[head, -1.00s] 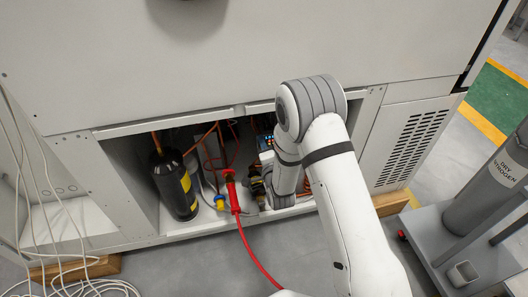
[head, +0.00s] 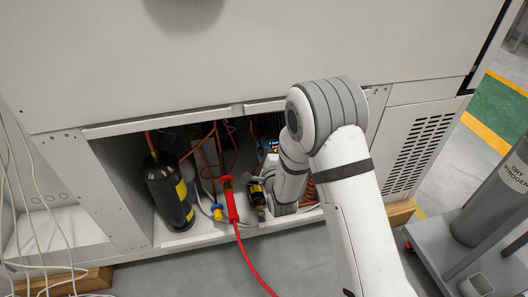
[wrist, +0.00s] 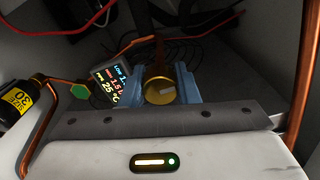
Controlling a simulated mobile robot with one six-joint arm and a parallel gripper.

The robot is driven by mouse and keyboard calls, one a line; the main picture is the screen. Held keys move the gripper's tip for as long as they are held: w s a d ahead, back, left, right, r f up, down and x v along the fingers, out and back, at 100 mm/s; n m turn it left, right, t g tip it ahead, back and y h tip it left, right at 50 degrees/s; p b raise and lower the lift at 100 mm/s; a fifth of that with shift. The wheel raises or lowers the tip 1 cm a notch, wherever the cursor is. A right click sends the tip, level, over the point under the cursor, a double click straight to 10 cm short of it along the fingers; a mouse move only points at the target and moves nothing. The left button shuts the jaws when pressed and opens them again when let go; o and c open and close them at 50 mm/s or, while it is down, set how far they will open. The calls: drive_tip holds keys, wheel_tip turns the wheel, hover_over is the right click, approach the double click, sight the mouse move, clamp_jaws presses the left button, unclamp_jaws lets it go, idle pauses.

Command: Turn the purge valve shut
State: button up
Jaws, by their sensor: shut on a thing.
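My gripper (wrist: 160,88) shows in the wrist view, its two blue-grey fingers shut on a round brass-coloured knob (wrist: 159,91), one finger on each side. The knob appears to be the purge valve's handle; I see no label on it, and the valve body behind it is mostly hidden. In the head view my white arm reaches into the open lower bay of the cabinet (head: 200,90), and its wrist hides the gripper and the knob.
A small lit display (wrist: 108,80) stands just left of the fingers. A black can with a yellow label (wrist: 16,104) and copper pipes (wrist: 303,85) are close by. A black cylinder (head: 169,190) and a red hose (head: 248,258) are left of my arm. A nitrogen bottle (head: 490,190) stands right.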

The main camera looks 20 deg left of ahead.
drive_tip(key=shift+w, duration=0.1)
drive_tip(key=o, duration=1)
drive_tip(key=p+v, duration=0.1)
drive_tip(key=v, duration=0.7)
